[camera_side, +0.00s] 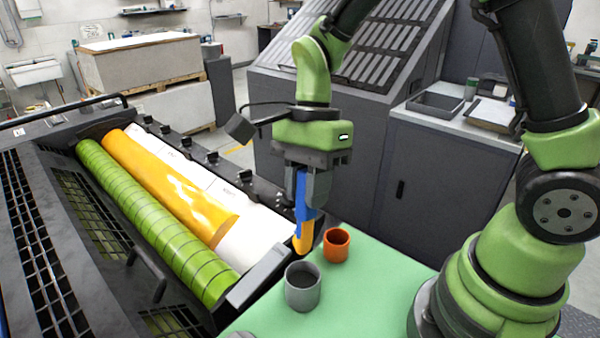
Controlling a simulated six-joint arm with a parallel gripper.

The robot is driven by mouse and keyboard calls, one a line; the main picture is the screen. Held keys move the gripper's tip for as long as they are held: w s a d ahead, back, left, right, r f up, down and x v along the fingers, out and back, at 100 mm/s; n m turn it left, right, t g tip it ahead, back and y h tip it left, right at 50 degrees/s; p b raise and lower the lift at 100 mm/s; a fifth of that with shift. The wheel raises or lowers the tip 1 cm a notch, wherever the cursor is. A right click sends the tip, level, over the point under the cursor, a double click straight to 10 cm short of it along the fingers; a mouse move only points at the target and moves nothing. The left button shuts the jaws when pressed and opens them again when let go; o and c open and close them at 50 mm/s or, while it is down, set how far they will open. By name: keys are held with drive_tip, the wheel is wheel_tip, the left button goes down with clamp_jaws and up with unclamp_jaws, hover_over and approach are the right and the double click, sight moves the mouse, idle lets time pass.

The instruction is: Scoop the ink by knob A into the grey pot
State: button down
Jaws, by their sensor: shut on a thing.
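My gripper (309,198) is shut on a blue spatula (301,196), which points down. Its lower end is coated with yellow-orange ink (304,238) and hangs near the right end of the ink trough, behind the grey pot and left of the orange pot. The grey pot (302,294) stands on the green table; its inside looks dark. Yellow-orange ink (165,185) lies along the white trough (257,236), from the far end to past the middle; the near end is mostly white. A row of dark knobs (212,159) runs along the trough's far edge; their letters are unreadable.
An orange-red pot (336,246) stands just behind and right of the grey pot. A green roller (150,215) lies along the trough's front side. A grey block (256,277) sits at the roller's near end. The green table (375,290) is clear right of the pots.

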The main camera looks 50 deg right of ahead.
wheel_tip(320, 180, down, 8)
drive_tip(key=shift+s+a, duration=0.2)
drive_tip(key=shift+a, duration=0.2)
drive_tip(key=shift+r, duration=0.1)
idle(0.7)
wheel_tip(320, 180, up, 10)
drive_tip(key=shift+f, duration=0.1)
idle(0.5)
